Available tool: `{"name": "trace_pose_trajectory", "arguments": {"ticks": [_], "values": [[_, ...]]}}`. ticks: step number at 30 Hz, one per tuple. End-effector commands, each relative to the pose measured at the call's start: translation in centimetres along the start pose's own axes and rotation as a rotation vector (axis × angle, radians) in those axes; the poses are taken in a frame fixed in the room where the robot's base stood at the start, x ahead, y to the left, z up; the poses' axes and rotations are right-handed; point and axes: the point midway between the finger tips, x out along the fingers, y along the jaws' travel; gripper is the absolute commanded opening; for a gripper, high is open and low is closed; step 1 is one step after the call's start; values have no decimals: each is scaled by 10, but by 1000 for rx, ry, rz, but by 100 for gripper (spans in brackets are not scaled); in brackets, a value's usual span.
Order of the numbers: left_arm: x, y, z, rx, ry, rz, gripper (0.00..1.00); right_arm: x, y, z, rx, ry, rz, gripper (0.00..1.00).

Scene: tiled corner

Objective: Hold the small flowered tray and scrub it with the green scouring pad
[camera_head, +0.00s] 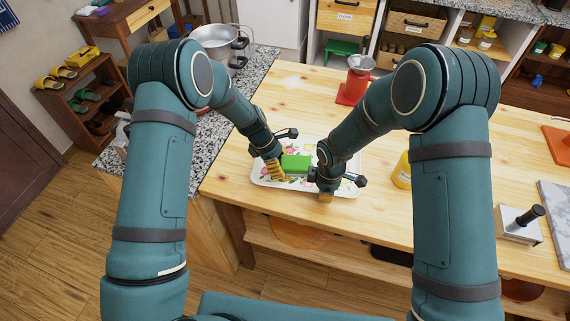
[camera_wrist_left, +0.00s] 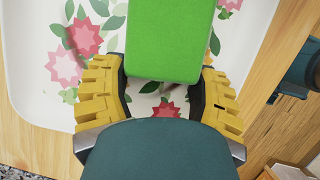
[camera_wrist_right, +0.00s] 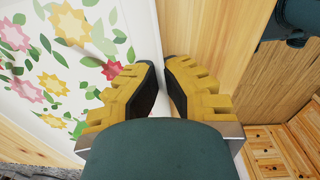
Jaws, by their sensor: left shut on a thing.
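The small flowered tray (camera_head: 312,146) is white with pink, red and yellow flowers and lies flat near the table's front edge. The green scouring pad (camera_head: 297,164) is a bright block over the tray; it also fills the top middle of the left wrist view (camera_wrist_left: 170,38). My left gripper (camera_head: 277,171) is shut on the pad's near end, with yellow fingers on both sides. My right gripper (camera_head: 326,193) is at the tray's right front part. In the right wrist view its fingers (camera_wrist_right: 162,75) stand slightly apart, with the tray's edge (camera_wrist_right: 151,28) running between them.
A yellow container (camera_head: 402,172) stands right of my right gripper. A red appliance (camera_head: 355,85) stands at the back of the wooden table (camera_head: 290,92). A speckled counter (camera_head: 255,75) with a metal pot (camera_head: 218,45) adjoins at left. The table behind the tray is largely clear.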

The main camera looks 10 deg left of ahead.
Motion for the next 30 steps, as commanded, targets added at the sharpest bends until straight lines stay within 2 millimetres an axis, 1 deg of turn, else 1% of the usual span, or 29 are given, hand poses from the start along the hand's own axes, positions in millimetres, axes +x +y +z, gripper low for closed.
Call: {"name": "trace_pose_trajectory", "arguments": {"ticks": [1, 7, 13, 17, 27, 30], "values": [[-2, 1, -5, -2, 1, 0, 40, 0, 0, 0, 0, -1, -1, 0], [-6, 2, -19, -2, 1, 0, 40, 0, 0, 0, 0, -1, -1, 0], [-8, 2, -20, 0, 2, -1, 40, 0, 0, 0, 0, -1, -2, 0], [-6, 2, -15, 1, 1, -1, 40, 0, 0, 0, -1, -1, -2, 0], [3, -2, 10, 2, 0, -1, 40, 0, 0, 0, -1, -1, -1, 0], [5, -2, 15, 1, 1, 0, 40, 0, 0, 0, -1, -1, -1, 0]]}}
